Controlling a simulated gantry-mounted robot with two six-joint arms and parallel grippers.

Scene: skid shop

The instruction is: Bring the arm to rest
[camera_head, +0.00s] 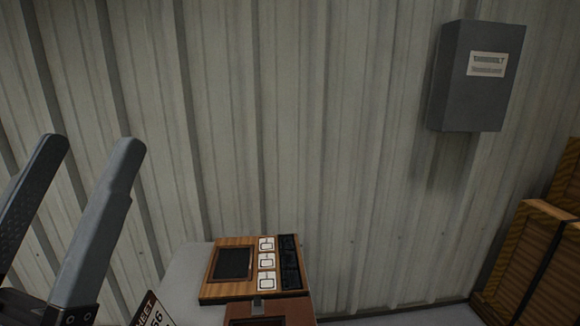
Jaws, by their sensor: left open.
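My left gripper (88,150) comes in from the lower left, its two dark grey fingers pointing up and apart. It is open, with nothing between the fingers. It is to the left of a wooden box-like panel and appears apart from it. My right gripper is not in view.
A wooden panel (236,240) with a dark screen, white buttons and black keys sits on a pale surface (190,268) at the bottom centre. A grey box (460,95) hangs on the corrugated wall (300,120). Wooden crates (535,255) stand at lower right.

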